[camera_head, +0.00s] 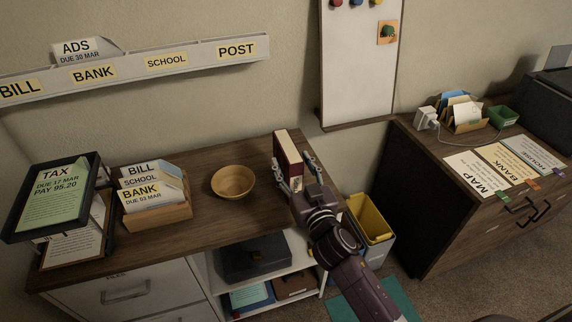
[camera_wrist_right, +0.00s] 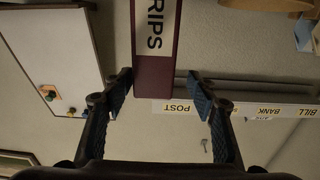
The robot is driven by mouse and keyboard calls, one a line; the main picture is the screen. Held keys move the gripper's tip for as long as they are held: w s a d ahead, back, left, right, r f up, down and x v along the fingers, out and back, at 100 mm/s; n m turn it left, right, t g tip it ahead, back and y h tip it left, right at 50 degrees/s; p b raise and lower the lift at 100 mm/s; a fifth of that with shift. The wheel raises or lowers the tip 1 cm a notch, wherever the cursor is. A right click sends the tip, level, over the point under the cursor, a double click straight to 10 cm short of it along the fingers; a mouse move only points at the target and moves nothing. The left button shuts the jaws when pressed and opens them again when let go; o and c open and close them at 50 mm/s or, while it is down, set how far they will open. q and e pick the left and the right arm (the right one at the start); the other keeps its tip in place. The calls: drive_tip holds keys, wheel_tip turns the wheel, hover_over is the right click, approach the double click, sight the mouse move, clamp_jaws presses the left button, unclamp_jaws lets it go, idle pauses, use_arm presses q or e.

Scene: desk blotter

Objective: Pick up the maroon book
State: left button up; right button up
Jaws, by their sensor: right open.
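The maroon book (camera_head: 291,160) stands upright near the right end of the wooden cabinet top, its pale page edges facing up. In the right wrist view its maroon cover (camera_wrist_right: 154,76) carries a white label ending in "RIPS". My right gripper (camera_head: 296,176) is open at the book, one finger on each side of it. In the right wrist view the open fingers (camera_wrist_right: 161,88) flank the book with a small gap on the right; I cannot tell whether the left finger touches. My left gripper is not in view.
A wooden bowl (camera_head: 232,182) stands left of the book. A yellow bin (camera_head: 370,217) stands on the floor right of the cabinet. A whiteboard (camera_head: 352,60) hangs behind.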

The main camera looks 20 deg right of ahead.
sight(287, 144)
drive_tip(key=shift+w+r, duration=0.15)
drive_tip(key=shift+w, duration=0.95)
drive_tip(key=w, duration=0.2)
drive_tip(key=w+p, duration=0.1)
drive_tip(key=shift+w+d+r, duration=0.1)
drive_tip(key=shift+w+d, duration=0.1)
drive_tip(key=shift+d, duration=0.1)
drive_tip(key=shift+w, duration=0.45)
clamp_jaws()
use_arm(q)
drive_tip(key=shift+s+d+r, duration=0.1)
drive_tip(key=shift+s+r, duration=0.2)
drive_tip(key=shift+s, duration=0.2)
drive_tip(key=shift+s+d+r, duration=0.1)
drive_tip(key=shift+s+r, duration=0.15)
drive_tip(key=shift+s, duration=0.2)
